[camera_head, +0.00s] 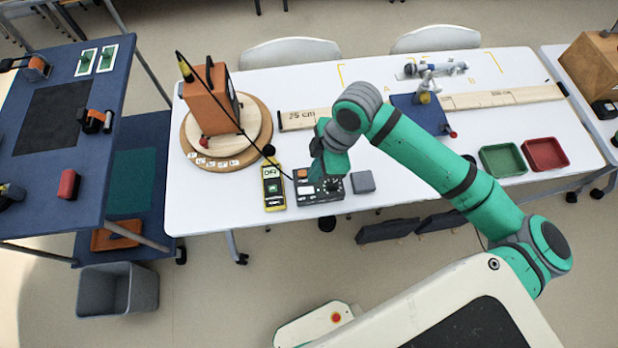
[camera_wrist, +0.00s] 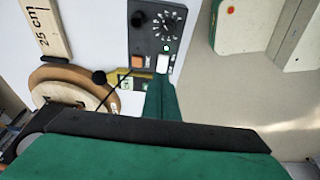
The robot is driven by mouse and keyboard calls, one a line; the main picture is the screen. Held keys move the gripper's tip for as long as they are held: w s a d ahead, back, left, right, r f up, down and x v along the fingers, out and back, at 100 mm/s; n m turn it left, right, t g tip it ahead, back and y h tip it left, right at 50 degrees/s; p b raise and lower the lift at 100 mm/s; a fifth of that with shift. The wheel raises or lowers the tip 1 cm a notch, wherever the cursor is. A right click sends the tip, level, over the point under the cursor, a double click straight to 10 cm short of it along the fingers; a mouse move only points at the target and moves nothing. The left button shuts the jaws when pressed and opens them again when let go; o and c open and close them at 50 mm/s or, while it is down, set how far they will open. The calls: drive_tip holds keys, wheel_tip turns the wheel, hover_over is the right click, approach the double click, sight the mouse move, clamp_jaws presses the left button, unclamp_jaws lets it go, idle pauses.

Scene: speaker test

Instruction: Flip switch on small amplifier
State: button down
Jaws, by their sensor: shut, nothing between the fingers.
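The small amplifier (camera_head: 319,198) is a dark box near the front edge of the white table. In the wrist view, the amplifier's panel (camera_wrist: 150,42) shows a black knob (camera_wrist: 139,18), a dial with white marks (camera_wrist: 167,24), a lit green lamp (camera_wrist: 166,47), an orange part (camera_wrist: 138,61) and a white switch (camera_wrist: 163,63). My gripper (camera_head: 317,177) is shut and empty, pointing down over the amplifier. In the wrist view, my gripper's tip (camera_wrist: 162,79) is right at the switch's lower edge. I cannot tell whether they touch.
A yellow meter (camera_head: 273,187) stands just left of the amplifier and a grey block (camera_head: 362,182) just right. An orange speaker (camera_head: 210,100) stands on a round wooden board (camera_head: 256,125) behind left. Green (camera_head: 503,160) and red trays (camera_head: 545,154) sit at the right.

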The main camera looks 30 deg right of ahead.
drive_tip(key=d+v, duration=0.1)
drive_tip(key=v, duration=0.6)
drive_tip(key=shift+s+d+r, duration=0.2)
drive_tip(key=shift+s+d, duration=0.1)
drive_tip(key=shift+s, duration=0.05)
